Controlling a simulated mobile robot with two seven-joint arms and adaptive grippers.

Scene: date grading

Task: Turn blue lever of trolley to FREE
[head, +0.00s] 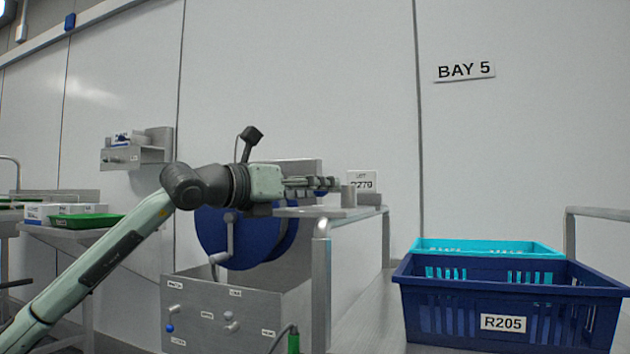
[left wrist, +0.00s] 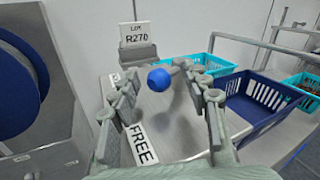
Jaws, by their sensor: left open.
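The lever's blue ball knob (left wrist: 159,79) shows in the left wrist view, between the two fingers of my left gripper (left wrist: 172,84) near their tips. The gripper is open, with a gap to the knob on both sides. A white FREE label (left wrist: 141,144) lies on the grey surface below, near the left finger. Another label beyond the left finger is mostly hidden. My right gripper is not in view.
A LOT R270 sign (left wrist: 136,35) stands behind the knob. A dark blue crate (head: 430,320) marked R205 and a turquoise crate (head: 470,247) stand to the right. A blue drum (head: 265,240) and a grey control panel (head: 245,310) are below my left arm.

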